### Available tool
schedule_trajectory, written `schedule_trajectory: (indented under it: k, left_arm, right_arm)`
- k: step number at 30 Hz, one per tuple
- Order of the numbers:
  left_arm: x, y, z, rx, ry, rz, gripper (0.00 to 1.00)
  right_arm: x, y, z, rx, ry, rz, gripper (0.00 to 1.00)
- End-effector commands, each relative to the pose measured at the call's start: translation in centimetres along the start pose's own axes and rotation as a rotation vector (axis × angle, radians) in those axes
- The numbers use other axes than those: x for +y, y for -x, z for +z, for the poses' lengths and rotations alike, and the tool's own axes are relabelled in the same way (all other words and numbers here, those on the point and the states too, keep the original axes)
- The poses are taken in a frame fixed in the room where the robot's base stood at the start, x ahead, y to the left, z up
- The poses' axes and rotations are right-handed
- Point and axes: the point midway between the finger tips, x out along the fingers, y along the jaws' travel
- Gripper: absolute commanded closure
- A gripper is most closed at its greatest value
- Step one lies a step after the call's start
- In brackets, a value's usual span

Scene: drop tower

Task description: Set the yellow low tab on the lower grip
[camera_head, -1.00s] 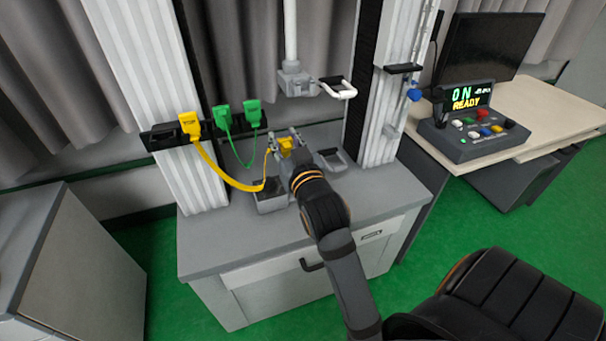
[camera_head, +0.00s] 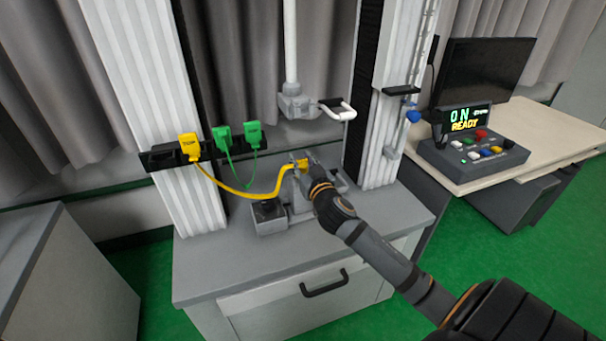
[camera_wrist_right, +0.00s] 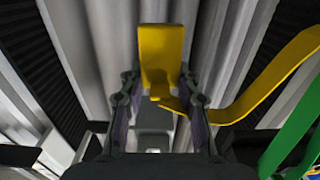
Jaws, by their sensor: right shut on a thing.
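My right gripper (camera_head: 306,161) is shut on the yellow low tab (camera_wrist_right: 161,52), which sticks out past the fingertips in the right wrist view. In the head view only a small part of the tab shows between the fingers. A yellow strap runs from it to a yellow block on the left rack. The gripper is above the grey fixture of the lower grip (camera_head: 299,198) on the cabinet top, which my gripper and arm partly hide. I cannot tell whether the tab touches it. My left gripper is not in view.
The rack (camera_head: 165,160) carries a yellow block (camera_head: 189,146) and two green ones (camera_head: 222,137) with a green strap. The upper grip (camera_head: 297,103) hangs above, between two white columns. A dark-topped grey block (camera_head: 269,212) stands left of the gripper. A control panel (camera_head: 472,152) is at right.

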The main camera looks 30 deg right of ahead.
Motion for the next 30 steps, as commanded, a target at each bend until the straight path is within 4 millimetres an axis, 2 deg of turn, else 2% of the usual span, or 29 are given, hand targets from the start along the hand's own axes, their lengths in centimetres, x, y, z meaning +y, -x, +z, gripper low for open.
schedule_trajectory:
  k: [8, 15, 26, 27, 30]
  left_arm:
    - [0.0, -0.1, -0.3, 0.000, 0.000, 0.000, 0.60]
    - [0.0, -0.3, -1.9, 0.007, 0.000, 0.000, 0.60]
    - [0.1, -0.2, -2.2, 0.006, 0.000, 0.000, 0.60]
    - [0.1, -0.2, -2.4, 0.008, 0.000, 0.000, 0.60]
    - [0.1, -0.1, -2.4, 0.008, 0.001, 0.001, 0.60]
  right_arm:
    - [0.5, -0.7, 1.0, 0.000, -0.001, 0.000, 0.93]
    - [0.8, -1.1, 4.7, -0.001, -0.002, -0.001, 0.93]
    - [0.8, -1.1, 5.0, 0.001, -0.001, -0.001, 0.93]
    - [0.8, -1.1, 5.0, 0.001, -0.001, -0.001, 0.67]
    - [0.8, -1.1, 4.9, 0.001, -0.001, -0.001, 0.53]
